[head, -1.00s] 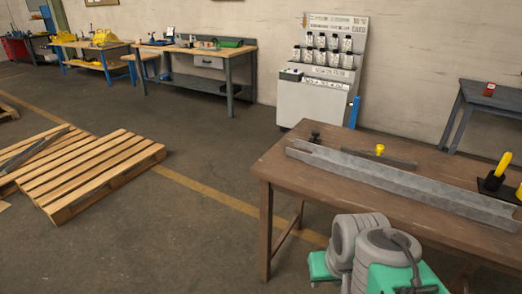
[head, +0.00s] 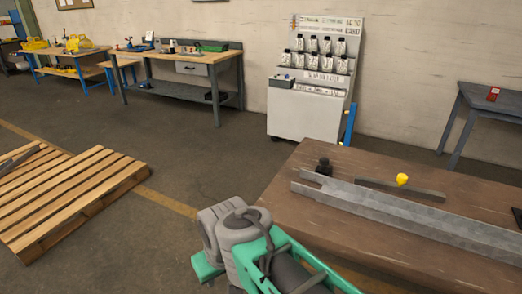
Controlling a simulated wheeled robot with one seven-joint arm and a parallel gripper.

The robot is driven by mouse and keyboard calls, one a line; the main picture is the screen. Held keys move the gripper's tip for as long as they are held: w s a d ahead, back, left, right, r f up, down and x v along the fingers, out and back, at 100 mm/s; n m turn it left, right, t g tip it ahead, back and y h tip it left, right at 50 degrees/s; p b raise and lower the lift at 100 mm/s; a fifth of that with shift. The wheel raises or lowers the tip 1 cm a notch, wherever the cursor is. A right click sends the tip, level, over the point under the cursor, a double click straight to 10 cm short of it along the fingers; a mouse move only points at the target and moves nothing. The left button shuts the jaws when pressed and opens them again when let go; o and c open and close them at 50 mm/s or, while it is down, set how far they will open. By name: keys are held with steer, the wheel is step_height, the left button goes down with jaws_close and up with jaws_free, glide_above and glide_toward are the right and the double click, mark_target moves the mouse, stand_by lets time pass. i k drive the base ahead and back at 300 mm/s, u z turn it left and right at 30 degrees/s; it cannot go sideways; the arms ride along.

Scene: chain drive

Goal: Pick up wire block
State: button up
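I cannot single out a wire block with certainty. On the brown wooden table (head: 290,210) at the right lies a long grey metal channel (head: 410,218). Behind it are a small black piece (head: 324,166), a thin dark bar (head: 420,193) and a small yellow piece (head: 402,180) at the bar. Which of these, if any, is the wire block I cannot tell. My green and grey arm links show at the bottom centre, in front of the table. My gripper is out of view.
A dark flat thing (head: 517,216) is cut off at the right edge. A dark side table (head: 500,105) holds a red box (head: 493,94). A white bottle stand (head: 305,112) is behind. A pallet (head: 75,190) lies left, a workbench (head: 170,88) further back. The floor between is open.

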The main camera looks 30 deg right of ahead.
mark_target(324, 161)
steer(key=u, duration=0.15)
steer(key=i, duration=1.9)
steer(key=z, duration=0.9)
steer(key=i, duration=1.2)
steer(key=z, duration=0.95)
steer(key=i, duration=0.3)
steer(key=z, duration=0.1)
